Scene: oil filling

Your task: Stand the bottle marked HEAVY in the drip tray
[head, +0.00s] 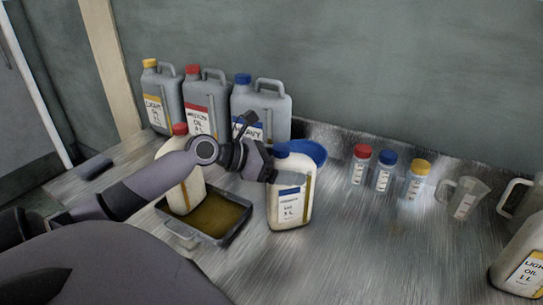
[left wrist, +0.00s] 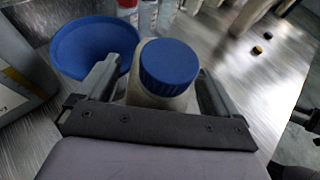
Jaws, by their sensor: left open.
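A cream bottle (head: 290,205) with a blue cap stands upright on the metal bench, just right of the drip tray; its label ends in "1 L" and the name is too blurred to read. The left wrist view shows its blue cap (left wrist: 168,66). My left gripper (head: 268,168) is open, with its fingers on either side of the bottle's upper part; contact cannot be told. The drip tray (head: 183,232) is dark with a yellow-brown bottom. A red-capped cream bottle (head: 184,195) appears to stand in its left part, partly hidden by my left arm.
Grey cans with yellow (head: 160,100), red (head: 205,105) and blue (head: 262,108) caps stand at the back; the blue-capped one reads "HEAVY". A blue bowl-like funnel (head: 308,150) is behind the bottle. Small capped jars (head: 384,172) and a jug (head: 464,198) stand right.

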